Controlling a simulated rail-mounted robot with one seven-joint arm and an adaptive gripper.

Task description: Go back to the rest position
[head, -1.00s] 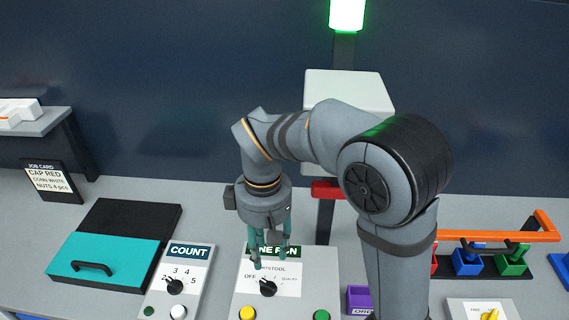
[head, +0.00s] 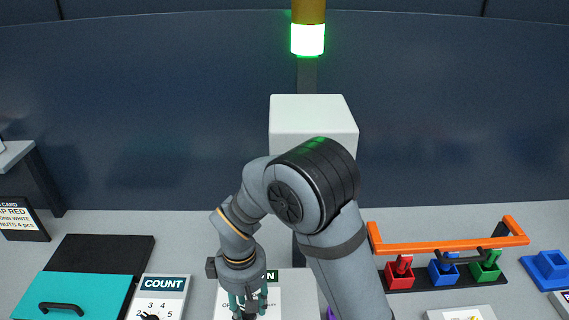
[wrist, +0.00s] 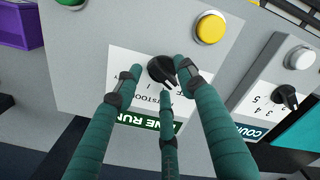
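My gripper (head: 248,310) is low over the LINE RUN panel (head: 297,290), near the bottom edge of the head view. In the wrist view its three teal fingers (wrist: 160,75) are spread apart. The black selector knob (wrist: 162,69) of the panel shows between the fingertips. I see no finger clearly closed on it, and contact cannot be told. The panel's white label is partly hidden by the fingers. A yellow button (wrist: 210,28) and a green button (wrist: 65,2) also sit on this panel.
The COUNT panel (head: 165,283) and a teal lid with a black handle (head: 85,290) stand to the left. An orange rail (head: 440,246) and red, blue and green blocks (head: 443,270) stand to the right. A signal column glows green (head: 307,40) behind my arm.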

